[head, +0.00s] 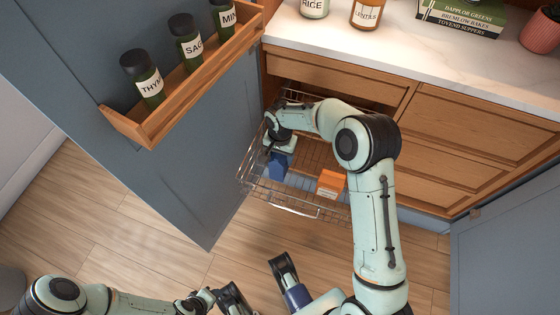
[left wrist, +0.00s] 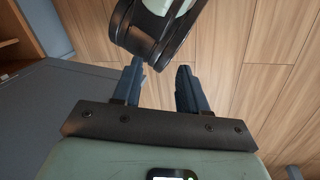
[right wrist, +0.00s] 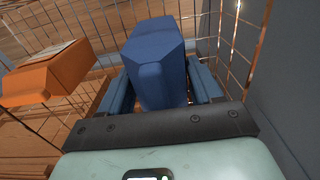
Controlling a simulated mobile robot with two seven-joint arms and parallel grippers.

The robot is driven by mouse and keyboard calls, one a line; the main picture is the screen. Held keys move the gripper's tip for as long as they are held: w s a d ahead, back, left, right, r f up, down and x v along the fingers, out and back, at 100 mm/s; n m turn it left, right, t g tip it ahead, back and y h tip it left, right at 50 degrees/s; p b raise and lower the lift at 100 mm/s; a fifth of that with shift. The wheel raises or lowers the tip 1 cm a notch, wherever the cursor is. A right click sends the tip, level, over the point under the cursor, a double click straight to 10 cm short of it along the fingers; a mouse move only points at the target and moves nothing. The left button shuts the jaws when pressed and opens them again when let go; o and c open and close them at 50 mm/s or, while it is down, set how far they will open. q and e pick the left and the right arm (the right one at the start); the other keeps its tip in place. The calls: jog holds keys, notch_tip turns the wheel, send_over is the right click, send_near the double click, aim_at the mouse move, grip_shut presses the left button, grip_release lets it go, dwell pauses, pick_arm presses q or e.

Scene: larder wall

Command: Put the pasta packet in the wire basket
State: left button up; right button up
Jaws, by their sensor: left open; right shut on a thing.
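A blue packet (head: 277,166), which I take to be the pasta packet, is between the fingers of my right gripper (head: 281,158). In the right wrist view the blue packet (right wrist: 158,62) stands up between the two blue fingers, with basket wires around it. The wire basket (head: 312,213) is pulled out of the cabinet, and the packet is within its left end. Whether the packet touches the basket floor cannot be told. My left gripper (left wrist: 157,78) is open and empty over the wooden floor, with a dark and mint arm part close to its fingertips.
An orange box (head: 331,183) is in the basket, right of the packet; it also shows in the right wrist view (right wrist: 48,78). A blue-grey door with a spice rack (head: 190,85) stands open close on the left. Jars and books (head: 462,14) are on the counter.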

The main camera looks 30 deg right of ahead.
pick_arm(q)
jog(key=shift+w+a+f+b, duration=0.3)
jog(key=shift+w+f, duration=0.15)
jog(key=shift+w, duration=0.2)
pick_arm(e)
jog(key=shift+f, duration=1.85)
pick_arm(q)
jog(key=shift+f, duration=0.1)
pick_arm(e)
jog(key=shift+f, duration=0.1)
jog(key=shift+f, duration=0.1)
jog(key=o, duration=1.5)
pick_arm(q)
jog(key=shift+w+a, duration=0.1)
pick_arm(e)
jog(key=shift+r, duration=0.5)
pick_arm(q)
jog(key=shift+g, duration=0.4)
jog(key=s+r, duration=0.1)
jog(key=s+d+r+p, duration=0.2)
jog(key=s, duration=0.1)
pick_arm(e)
notch_tip(320, 180, up, 11)
jog(key=shift+r, duration=0.2)
